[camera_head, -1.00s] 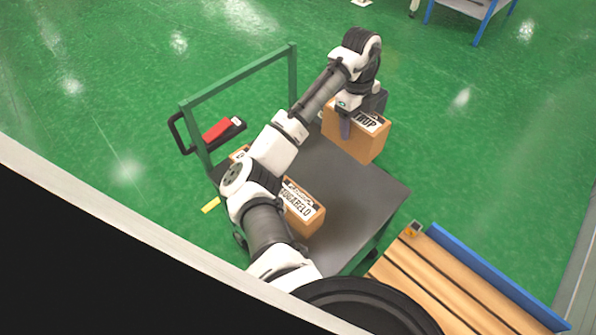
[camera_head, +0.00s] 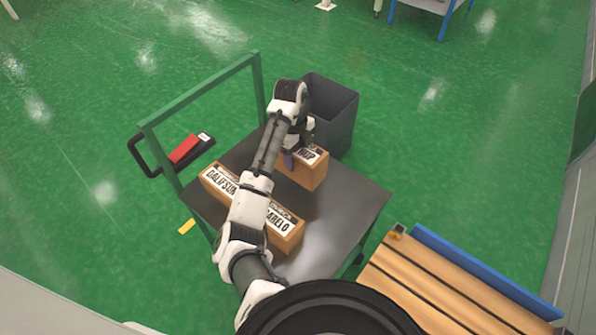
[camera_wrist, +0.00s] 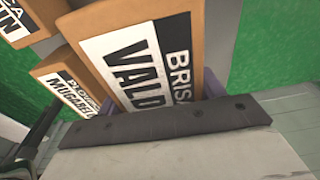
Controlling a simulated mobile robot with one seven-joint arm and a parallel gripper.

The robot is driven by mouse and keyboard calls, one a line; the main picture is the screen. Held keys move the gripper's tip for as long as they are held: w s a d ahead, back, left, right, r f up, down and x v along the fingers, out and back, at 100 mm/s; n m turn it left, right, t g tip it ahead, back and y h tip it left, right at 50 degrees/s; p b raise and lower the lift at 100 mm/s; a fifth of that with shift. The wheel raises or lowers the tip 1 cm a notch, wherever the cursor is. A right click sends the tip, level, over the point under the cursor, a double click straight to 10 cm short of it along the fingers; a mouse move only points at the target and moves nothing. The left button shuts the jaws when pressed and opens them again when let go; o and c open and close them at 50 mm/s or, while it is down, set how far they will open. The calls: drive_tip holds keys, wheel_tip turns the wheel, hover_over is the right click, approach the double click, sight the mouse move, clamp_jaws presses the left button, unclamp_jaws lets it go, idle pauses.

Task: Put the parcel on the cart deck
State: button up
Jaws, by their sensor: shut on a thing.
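The parcel is a brown cardboard box (camera_head: 308,176) with a black and white label. My gripper (camera_head: 291,158) is shut on it, gripping it from above. In the head view the parcel is over the far part of the dark grey cart deck (camera_head: 340,212); I cannot tell whether its underside touches the deck. In the wrist view the parcel (camera_wrist: 135,58) fills the middle, directly beyond the dark edge of my gripper (camera_wrist: 180,112). My arm crosses the deck and hides part of it.
Two labelled boxes, one at the left (camera_head: 217,182) and one nearer (camera_head: 287,233), stand on the deck. A green push frame (camera_head: 205,90) rises at its left. A dark grey bin (camera_head: 338,115) stands behind. A slatted wooden bench (camera_head: 430,290) is at lower right. The deck's right part is clear.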

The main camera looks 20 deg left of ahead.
drive_tip(key=shift+f, duration=3.2)
drive_tip(key=shift+f, duration=0.1)
drive_tip(key=o, duration=1.3)
drive_tip(key=shift+f, duration=0.1)
drive_tip(key=shift+o, duration=0.2)
drive_tip(key=r, duration=0.4)
drive_tip(key=a+r, duration=0.1)
drive_tip(key=r, duration=0.3)
drive_tip(key=r+p, duration=0.1)
drive_tip(key=r, duration=0.3)
drive_tip(key=shift+w+a+r, duration=0.15)
drive_tip(key=shift+w+a, duration=0.05)
drive_tip(key=shift+w, duration=0.1)
